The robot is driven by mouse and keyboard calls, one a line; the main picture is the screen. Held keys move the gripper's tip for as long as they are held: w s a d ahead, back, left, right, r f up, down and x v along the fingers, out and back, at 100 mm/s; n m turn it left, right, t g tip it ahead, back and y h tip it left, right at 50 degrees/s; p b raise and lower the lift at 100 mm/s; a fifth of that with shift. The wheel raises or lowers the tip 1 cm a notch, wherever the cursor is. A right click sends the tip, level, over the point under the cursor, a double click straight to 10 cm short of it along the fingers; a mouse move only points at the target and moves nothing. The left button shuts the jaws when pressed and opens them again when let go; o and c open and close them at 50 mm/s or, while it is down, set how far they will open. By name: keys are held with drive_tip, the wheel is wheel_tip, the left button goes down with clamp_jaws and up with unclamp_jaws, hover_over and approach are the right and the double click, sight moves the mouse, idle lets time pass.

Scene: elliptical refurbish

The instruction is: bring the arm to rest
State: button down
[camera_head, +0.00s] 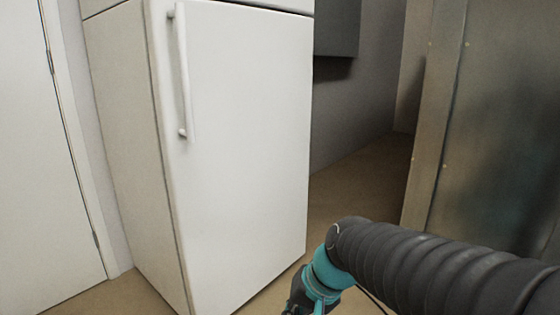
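My arm (435,262) comes in from the lower right corner, dark grey and ribbed, with a teal joint (327,275) at its left end. Beyond the teal joint a small dark part runs down to the bottom edge of the picture. The fingertips of my gripper do not show, so I see neither its opening nor anything held. The arm's end is in front of the floor, to the right of the fridge's lower right corner in the picture.
A white fridge (240,130) with a vertical handle (182,75) stands shut at centre left. A white door (45,160) is at far left. A grey metal panel (500,120) stands at right. Open brown floor (350,185) lies between fridge and panel.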

drive_tip(key=s+d+r+t+h+p, duration=0.1)
drive_tip(key=s+d+r+h+p, duration=0.1)
drive_tip(key=s+d+r, duration=0.2)
drive_tip(key=s+d+r+n+t+h+p, duration=0.1)
drive_tip(key=s+d+r+t+h+p, duration=0.1)
drive_tip(key=d, duration=0.7)
drive_tip(key=s+r+p, duration=0.1)
drive_tip(key=s+r, duration=0.1)
drive_tip(key=s, duration=0.1)
drive_tip(key=shift+s+d+r+h, duration=0.25)
drive_tip(key=shift+s+d+h, duration=0.05)
drive_tip(key=shift+d, duration=0.05)
